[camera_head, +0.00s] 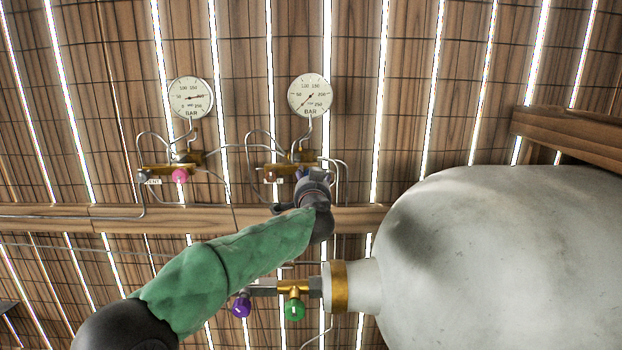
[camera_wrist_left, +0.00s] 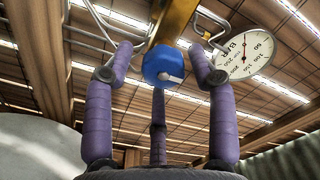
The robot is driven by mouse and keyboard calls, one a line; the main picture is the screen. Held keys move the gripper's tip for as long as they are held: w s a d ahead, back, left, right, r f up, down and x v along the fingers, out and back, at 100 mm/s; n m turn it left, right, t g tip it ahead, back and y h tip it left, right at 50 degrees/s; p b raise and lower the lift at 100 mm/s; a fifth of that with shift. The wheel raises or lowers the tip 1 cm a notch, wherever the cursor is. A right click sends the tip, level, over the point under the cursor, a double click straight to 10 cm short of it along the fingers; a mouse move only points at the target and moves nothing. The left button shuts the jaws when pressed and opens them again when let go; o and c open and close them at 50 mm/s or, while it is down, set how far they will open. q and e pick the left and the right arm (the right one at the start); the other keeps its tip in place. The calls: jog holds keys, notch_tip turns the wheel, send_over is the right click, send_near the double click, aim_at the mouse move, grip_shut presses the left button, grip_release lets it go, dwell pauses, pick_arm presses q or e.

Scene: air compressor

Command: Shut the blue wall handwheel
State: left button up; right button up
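The blue wall handwheel (camera_wrist_left: 163,66) shows in the left wrist view on the end of a brass valve body (camera_wrist_left: 176,20). It has a pale mark on its face. My left gripper (camera_wrist_left: 160,50) has purple fingers spread on both sides of the handwheel, with a third finger below it. Gaps show between the two upper fingers and the wheel, so the gripper is open. In the head view my left gripper (camera_head: 313,180) is at the right wall valve, under the right gauge (camera_head: 310,95), and hides the blue handwheel. My right gripper is not in view.
A left gauge (camera_head: 190,97) sits above a valve with a pink handwheel (camera_head: 179,176). Thin pipes run along the wooden beam (camera_head: 120,218). A large grey tank (camera_head: 500,255) fills the right, with purple (camera_head: 241,306) and green (camera_head: 294,310) handwheels at its neck.

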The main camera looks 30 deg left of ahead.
pick_arm(q)
jog(key=shift+s+r, duration=0.1)
jog(key=v, duration=0.6)
dwell(0.4)
